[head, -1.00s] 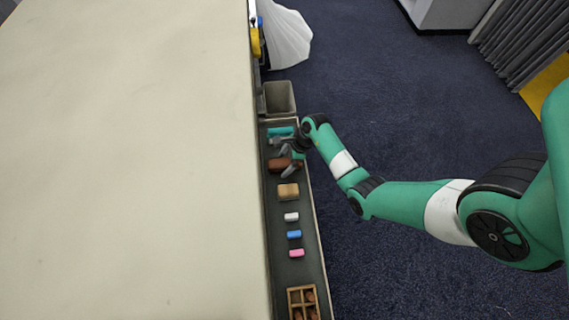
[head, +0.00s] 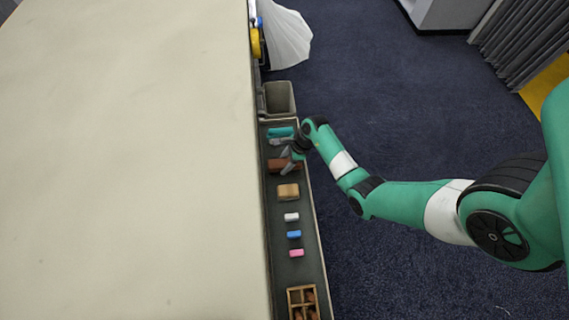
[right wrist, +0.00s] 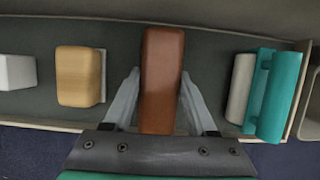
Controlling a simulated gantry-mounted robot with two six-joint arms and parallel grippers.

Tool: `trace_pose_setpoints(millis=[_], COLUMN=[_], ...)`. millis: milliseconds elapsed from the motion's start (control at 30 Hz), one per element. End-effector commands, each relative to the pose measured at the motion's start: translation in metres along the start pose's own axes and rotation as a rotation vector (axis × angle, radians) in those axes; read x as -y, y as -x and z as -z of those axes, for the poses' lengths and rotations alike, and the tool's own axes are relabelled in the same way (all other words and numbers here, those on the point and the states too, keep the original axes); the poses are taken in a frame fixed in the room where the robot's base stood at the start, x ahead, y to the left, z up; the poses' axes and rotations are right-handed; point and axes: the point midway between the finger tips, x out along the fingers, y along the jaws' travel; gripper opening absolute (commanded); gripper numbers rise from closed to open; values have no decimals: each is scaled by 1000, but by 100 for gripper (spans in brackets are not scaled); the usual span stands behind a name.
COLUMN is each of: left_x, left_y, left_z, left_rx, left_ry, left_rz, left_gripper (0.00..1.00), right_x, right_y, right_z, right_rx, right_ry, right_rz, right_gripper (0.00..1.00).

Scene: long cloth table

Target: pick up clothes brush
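The clothes brush appears to be the reddish-brown block (head: 279,164) lying in the dark tray beside the table. In the right wrist view it (right wrist: 162,80) stands lengthwise between the two grey fingers. My right gripper (head: 285,157) is over it, with one finger on each side. The fingers (right wrist: 160,88) look open, their tips close to the brush's sides; whether they touch is hard to tell. The brush's underside is hidden. My left gripper is not in view.
A teal item (head: 281,132) lies on one side of the brush and a tan block (head: 288,191) on the other. White, blue and pink (head: 296,253) blocks and a wooden divided box (head: 302,302) lie further along. A grey bin (head: 279,98) stands at the far end.

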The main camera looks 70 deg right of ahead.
Motion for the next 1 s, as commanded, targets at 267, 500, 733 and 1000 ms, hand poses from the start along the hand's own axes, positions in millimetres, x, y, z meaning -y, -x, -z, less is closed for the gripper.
trace_pose_setpoints(millis=[267,500,733,1000], left_x=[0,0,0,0], left_y=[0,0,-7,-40], left_z=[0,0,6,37], left_rx=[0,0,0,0], left_ry=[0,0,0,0], left_rz=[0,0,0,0], left_gripper=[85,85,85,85], right_x=[0,0,0,-28], right_y=[0,0,20,91], right_z=[0,0,-8,-12], right_rx=[0,0,1,1], right_ry=[0,0,2,-1], right_rz=[0,0,1,3], right_gripper=[0,0,0,0])
